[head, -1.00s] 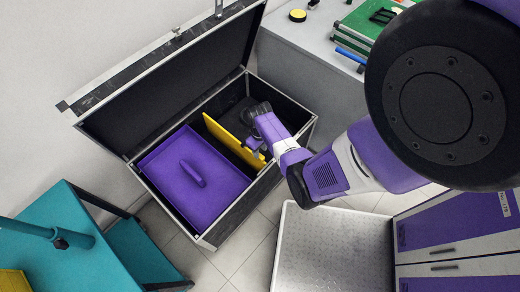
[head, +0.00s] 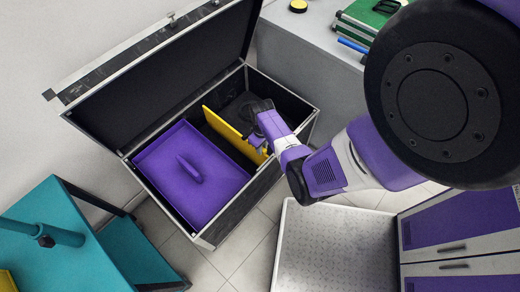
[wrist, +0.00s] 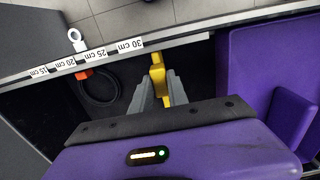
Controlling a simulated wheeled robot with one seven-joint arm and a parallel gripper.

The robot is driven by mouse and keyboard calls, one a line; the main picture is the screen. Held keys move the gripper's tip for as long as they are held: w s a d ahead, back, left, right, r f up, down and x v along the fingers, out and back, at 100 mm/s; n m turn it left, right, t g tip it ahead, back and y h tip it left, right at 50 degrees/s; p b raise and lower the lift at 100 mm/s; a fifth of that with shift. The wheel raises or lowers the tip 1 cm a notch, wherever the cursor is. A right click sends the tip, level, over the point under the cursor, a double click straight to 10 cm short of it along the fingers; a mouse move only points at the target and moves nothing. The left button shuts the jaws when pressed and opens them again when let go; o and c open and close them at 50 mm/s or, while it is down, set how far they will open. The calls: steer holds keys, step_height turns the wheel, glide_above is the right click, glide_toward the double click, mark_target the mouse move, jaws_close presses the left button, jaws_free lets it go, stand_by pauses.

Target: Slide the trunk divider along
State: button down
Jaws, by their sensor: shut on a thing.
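The trunk is an open black case (head: 213,240) with metal edges. Its divider is a yellow panel (head: 225,128) standing upright across the inside, beside a purple tray with a handle (head: 200,197). My gripper (head: 262,138) reaches in from the right and is shut on the divider's near end. In the wrist view the gripper's grey fingers (wrist: 160,92) clasp the yellow divider (wrist: 157,68) from both sides. It stands just right of the "30 cm" label on the rim scale (wrist: 105,53). Most of the divider is hidden in that view.
The compartment right of the divider holds a coiled dark cable (wrist: 98,92) with an orange part. A teal table (head: 50,215) stands at left, a grey bench (head: 310,55) behind at right. A metal plate (head: 330,250) lies in front.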

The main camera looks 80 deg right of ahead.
steer(key=s+d+b, duration=0.4)
steer(key=s+d, duration=0.2)
steer(key=d, duration=0.5)
steer(key=shift+s+r+b, duration=0.15)
steer(key=shift+r+b, duration=0.05)
steer(key=shift+b, duration=0.1)
steer(key=c, duration=1.5)
jaws_free()
steer(key=o, duration=0.3)
steer(key=shift+a+f, duration=0.1)
step_height(320, 180, up, 8)
steer(key=p, duration=0.1)
steer(key=shift+p, duration=0.35)
steer(key=shift+f, duration=0.1)
